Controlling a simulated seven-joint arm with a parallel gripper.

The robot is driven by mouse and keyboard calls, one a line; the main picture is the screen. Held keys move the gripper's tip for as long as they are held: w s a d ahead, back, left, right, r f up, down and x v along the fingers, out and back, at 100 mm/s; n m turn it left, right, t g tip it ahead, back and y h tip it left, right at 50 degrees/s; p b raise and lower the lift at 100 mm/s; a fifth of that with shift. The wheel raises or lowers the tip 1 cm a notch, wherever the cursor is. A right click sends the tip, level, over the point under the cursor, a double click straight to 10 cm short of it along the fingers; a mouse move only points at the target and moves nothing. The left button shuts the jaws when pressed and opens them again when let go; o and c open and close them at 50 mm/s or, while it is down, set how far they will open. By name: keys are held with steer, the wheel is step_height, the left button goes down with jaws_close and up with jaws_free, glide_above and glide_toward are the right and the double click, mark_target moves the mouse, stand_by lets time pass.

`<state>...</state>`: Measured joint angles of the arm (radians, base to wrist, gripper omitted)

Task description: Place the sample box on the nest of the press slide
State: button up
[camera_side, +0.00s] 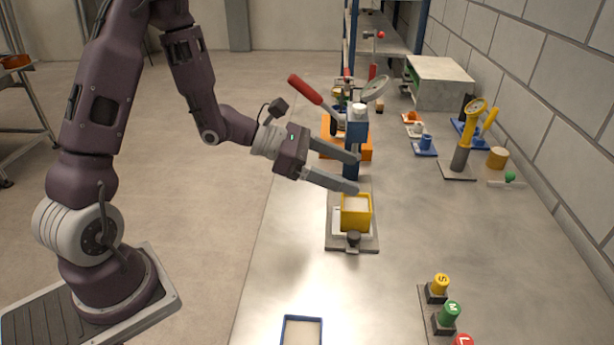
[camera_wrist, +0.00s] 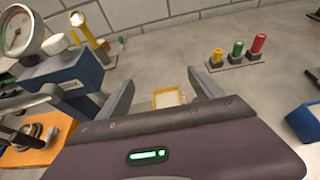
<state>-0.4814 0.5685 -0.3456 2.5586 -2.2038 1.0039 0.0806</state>
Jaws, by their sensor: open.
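The yellow sample box (camera_side: 356,222), filled with pale material, sits upright on the press slide (camera_side: 367,243) in front of the press. My gripper (camera_side: 357,173) is open and empty, with its fingers just above and behind the box in the side view. In the wrist view the box (camera_wrist: 168,98) shows between the two spread fingers, partly hidden by my gripper body. The press (camera_side: 356,131) has a blue column, a red-handled lever and a round gauge. The nest under the box is hidden, so exact seating cannot be told.
A blue-rimmed tray (camera_side: 302,319) lies at the front edge of the table. Yellow, green and red cylinders stand in holders (camera_side: 443,322) at the front right. A yellow-headed gauge tool (camera_side: 462,150) stands at the back right. The table right of the slide is clear.

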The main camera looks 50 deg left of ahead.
steer(key=s+d+r+m+g, duration=0.4)
steer(key=s+d+r+m, duration=0.1)
steer(key=s+m, duration=0.3)
steer(key=s+d+r+m+g, duration=0.3)
steer(key=s+d+r+m, duration=0.25)
steer(key=s+m, duration=0.3)
steer(key=s+a+m+t+y, duration=0.3)
steer(key=s+a+m+y, duration=0.6)
steer(key=a, duration=0.4)
steer(key=shift+s+f+m, duration=0.15)
steer(key=shift+s+m, duration=0.5)
steer(key=shift+m, duration=0.1)
